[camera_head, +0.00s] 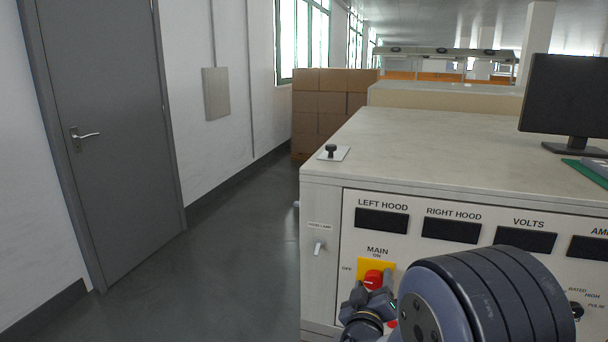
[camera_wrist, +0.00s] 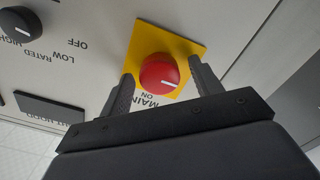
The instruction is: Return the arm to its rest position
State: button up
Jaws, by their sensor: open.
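My gripper (camera_wrist: 166,95) is open in the wrist view, with its two dark fingers on either side of the red main switch knob (camera_wrist: 160,73). I cannot tell whether the fingers touch the knob. The knob sits on a yellow plate (camera_wrist: 186,45) and has a white pointer line. In the head view my gripper (camera_head: 372,290) is at the front panel, low in the picture, and the red knob (camera_head: 373,279) shows just behind it. The MAIN switch's yellow plate (camera_head: 368,266) is partly covered. My arm's large dark joint fills the lower right.
The cabinet (camera_head: 325,180) fills the right side, with displays on its front and a black-knobbed lever (camera_head: 331,151) on top. A monitor (camera_head: 566,95) stands on it at the right. Cardboard boxes (camera_head: 330,105) are stacked behind. Clear floor (camera_head: 240,240) lies left, towards a grey door (camera_head: 110,130).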

jog(key=v, duration=1.1)
jog(key=x, duration=1)
jog(key=shift+w+d, duration=0.15)
jog(key=shift+w, duration=0.2)
jog(key=shift+w+f+m, duration=0.1)
jog(key=shift+w+m, duration=0.15)
jog(key=shift+m, duration=0.05)
jog(key=shift+s+m+b, duration=0.15)
jog(key=shift+m+b, duration=0.35)
jog(key=shift+m, duration=0.3)
jog(key=m+b, duration=0.1)
jog(key=m, duration=0.1)
jog(key=shift+m, duration=0.3)
jog(key=m+b, duration=0.1)
jog(key=m, duration=0.3)
jog(key=m+b, duration=0.1)
jog(key=m, duration=0.4)
jog(key=shift+m+b, duration=0.35)
jog(key=shift+m, duration=1.75)
